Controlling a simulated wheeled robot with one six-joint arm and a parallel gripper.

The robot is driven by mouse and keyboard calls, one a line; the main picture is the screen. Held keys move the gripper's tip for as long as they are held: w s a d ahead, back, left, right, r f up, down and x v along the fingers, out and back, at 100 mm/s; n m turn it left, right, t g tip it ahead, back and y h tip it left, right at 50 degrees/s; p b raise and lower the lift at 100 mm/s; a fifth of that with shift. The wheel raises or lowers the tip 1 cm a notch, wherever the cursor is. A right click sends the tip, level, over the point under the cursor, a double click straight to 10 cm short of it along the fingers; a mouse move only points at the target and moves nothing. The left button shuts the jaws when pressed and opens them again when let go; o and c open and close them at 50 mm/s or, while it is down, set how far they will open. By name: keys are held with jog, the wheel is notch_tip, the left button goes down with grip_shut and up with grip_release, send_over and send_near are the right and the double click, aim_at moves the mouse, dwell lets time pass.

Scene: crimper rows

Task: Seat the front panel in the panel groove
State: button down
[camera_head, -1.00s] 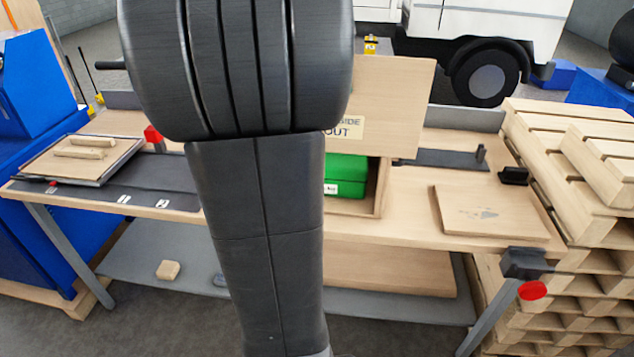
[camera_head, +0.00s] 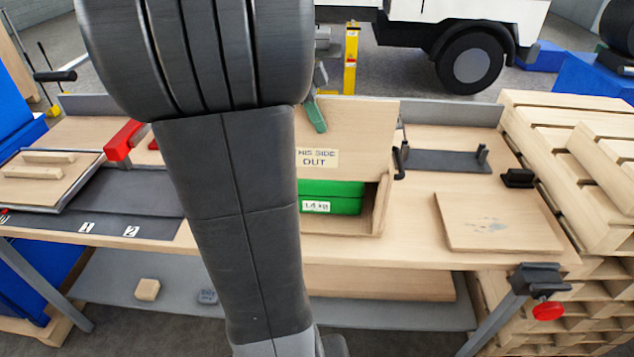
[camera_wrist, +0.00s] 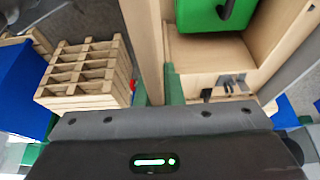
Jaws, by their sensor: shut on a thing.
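The front panel (camera_head: 355,130) is a flat wooden board with a "THIS SIDE OUT" label facing the head camera. It stands roughly upright over the upper front of a wooden crate (camera_head: 382,208). A green case (camera_head: 335,204) shows in the crate below the panel's lower edge. My gripper (camera_head: 316,113) is shut on the panel's top edge; one green fingertip shows on its face. In the wrist view the panel (camera_wrist: 146,40) runs down between the green fingertips, beside the crate interior and the green case (camera_wrist: 213,12). My arm hides the crate's left side. I cannot see the groove clearly.
A loose wooden board (camera_head: 497,222) lies on the bench at right, near a dark fixture (camera_head: 447,160). A red clamp (camera_head: 123,140) and a panel with battens (camera_head: 40,178) are at left. Stacked pallets (camera_head: 570,150) stand close on the right.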

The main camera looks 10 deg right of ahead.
aim_at(315, 178)
notch_tip(315, 178, down, 16)
jog(key=shift+f, duration=0.25)
dwell(0.3)
jog(key=c, duration=1.6)
grip_release()
jog(key=shift+o, duration=0.2)
jog(key=v, duration=1.2)
